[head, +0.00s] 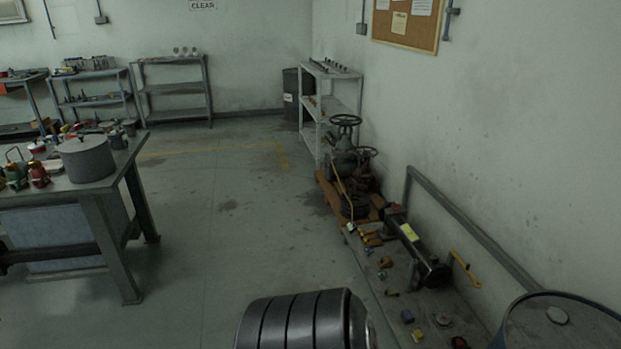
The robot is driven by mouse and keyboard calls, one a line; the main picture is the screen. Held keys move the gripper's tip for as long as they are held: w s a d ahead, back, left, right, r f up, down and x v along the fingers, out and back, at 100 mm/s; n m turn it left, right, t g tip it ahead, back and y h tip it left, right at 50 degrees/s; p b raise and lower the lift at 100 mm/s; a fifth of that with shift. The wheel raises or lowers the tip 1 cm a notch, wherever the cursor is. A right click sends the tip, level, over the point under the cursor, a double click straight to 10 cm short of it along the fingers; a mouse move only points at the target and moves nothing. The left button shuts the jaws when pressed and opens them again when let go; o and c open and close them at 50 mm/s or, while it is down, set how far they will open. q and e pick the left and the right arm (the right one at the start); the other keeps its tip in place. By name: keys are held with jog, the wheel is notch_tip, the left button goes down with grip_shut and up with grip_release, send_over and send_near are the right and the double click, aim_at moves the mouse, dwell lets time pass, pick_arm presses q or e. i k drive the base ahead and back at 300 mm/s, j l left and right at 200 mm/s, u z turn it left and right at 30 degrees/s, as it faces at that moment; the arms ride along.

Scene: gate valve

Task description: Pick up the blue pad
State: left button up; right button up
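Neither of my grippers shows in the head view.
A dark cylindrical machine (428,268) lies across the platform. Valves (346,160) stand on a wooden pallet behind it. A drum (560,325) stands at the lower right. A workbench (105,185) stands left. The floor (225,240) between is clear.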

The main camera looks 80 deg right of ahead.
aim_at(406, 316)
jog(key=z, duration=3.95)
